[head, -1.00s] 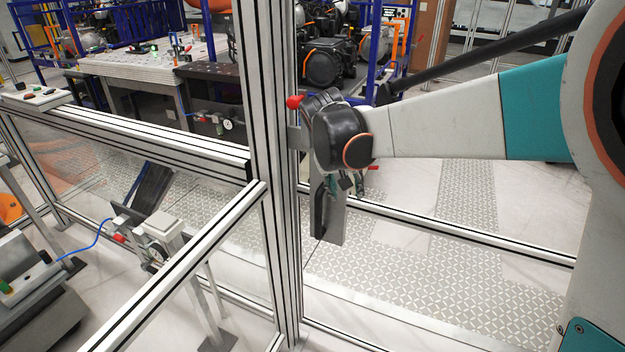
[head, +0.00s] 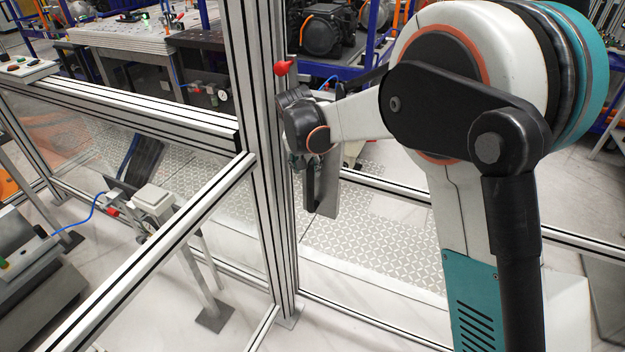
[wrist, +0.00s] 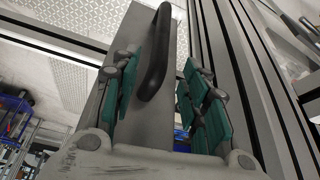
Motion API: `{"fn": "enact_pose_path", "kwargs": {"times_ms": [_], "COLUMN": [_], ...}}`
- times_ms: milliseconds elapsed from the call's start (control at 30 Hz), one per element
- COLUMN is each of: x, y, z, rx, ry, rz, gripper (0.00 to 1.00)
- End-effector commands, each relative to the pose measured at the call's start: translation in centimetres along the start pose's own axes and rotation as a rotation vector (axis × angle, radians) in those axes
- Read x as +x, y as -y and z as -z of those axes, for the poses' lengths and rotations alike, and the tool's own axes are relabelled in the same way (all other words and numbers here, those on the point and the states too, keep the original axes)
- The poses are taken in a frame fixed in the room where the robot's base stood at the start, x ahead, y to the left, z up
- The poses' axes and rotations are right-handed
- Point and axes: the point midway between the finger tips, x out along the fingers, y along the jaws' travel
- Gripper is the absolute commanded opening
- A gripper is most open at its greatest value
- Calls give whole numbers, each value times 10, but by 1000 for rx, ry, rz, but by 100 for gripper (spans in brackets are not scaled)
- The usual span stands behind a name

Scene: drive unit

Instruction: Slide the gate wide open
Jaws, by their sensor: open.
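The gate is an aluminium-framed clear panel, and its lower rail (head: 385,187) runs to the right behind my arm. A grey plate (head: 326,190) with a black bar handle (head: 311,186) hangs beside the tall post (head: 262,150). In the wrist view, the handle (wrist: 156,55) stands out from the plate (wrist: 140,115). My gripper (wrist: 158,75) is open, its green-padded fingers on either side of the handle; contact cannot be told. In the head view, my gripper (head: 300,163) is at the top of the handle, partly hidden by my wrist.
A diagonal aluminium rail (head: 165,245) runs toward the camera at left. A button box (head: 25,70) sits on the left rail. Patterned floor (head: 365,250) beyond the fence is clear.

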Motion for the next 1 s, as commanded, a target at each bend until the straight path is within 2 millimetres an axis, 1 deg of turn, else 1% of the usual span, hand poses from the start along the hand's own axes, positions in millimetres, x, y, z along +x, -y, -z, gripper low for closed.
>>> {"fn": "enact_pose_path", "kwargs": {"times_ms": [33,200,400,600,900,933,967,1000], "x": [13,46,76,89,91,91,91,90], "y": [-1,-1,-1,-1,-1,-1,-1,-1], "z": [0,0,0,0,0,0,0,0], "rx": [1,0,0,0,0,0,0,0], "ry": [0,0,0,0,0,0,0,0], "rz": [0,-1,-1,-1,-1,-1,-1,-1], "gripper": [41,41,41,41,41,37,30,21]}}
